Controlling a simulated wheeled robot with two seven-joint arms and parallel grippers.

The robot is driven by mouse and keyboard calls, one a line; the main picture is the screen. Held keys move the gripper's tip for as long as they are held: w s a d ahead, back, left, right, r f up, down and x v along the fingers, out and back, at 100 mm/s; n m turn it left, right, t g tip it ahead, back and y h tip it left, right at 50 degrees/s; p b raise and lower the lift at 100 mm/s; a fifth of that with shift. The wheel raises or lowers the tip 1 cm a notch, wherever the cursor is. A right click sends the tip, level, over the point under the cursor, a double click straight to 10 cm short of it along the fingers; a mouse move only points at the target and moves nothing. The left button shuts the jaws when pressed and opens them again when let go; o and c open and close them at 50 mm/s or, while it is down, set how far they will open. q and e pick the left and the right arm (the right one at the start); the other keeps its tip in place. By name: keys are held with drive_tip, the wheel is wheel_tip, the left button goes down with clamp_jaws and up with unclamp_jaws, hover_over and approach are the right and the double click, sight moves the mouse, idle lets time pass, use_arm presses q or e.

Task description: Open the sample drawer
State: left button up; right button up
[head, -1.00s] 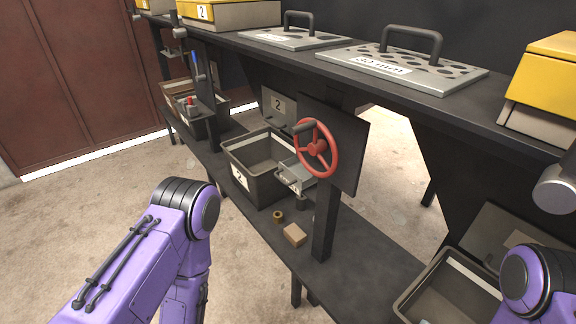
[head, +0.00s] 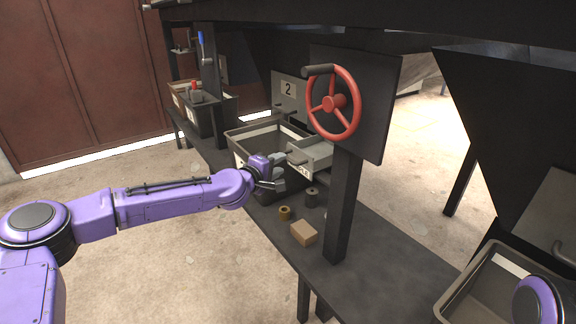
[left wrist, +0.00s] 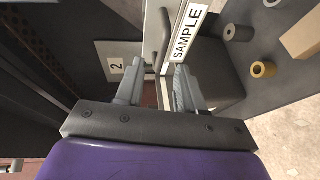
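The sample drawer (head: 314,156) is a small grey drawer beside the red handwheel, above the shelf. In the left wrist view its white SAMPLE label (left wrist: 188,33) and its grey bar handle (left wrist: 162,40) show up close. My left gripper (head: 278,180) is in front of the drawer. In the left wrist view its two fingers (left wrist: 158,68) are apart, with the end of the handle between the tips in the picture. I cannot tell whether they touch it. The gripper hides part of the drawer front in the head view. My right gripper is out of view.
A red handwheel (head: 334,103) on a dark panel stands close right of the drawer. A grey bin (head: 241,149) is behind my gripper. A brown block (head: 304,232), a brass ring (head: 285,213) and a dark cylinder (head: 312,197) are on the shelf (head: 375,262).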

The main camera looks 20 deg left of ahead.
sight(288, 160)
use_arm(q)
drive_tip(key=x, duration=0.6)
drive_tip(key=shift+w+f, duration=0.1)
drive_tip(key=shift+w, duration=0.1)
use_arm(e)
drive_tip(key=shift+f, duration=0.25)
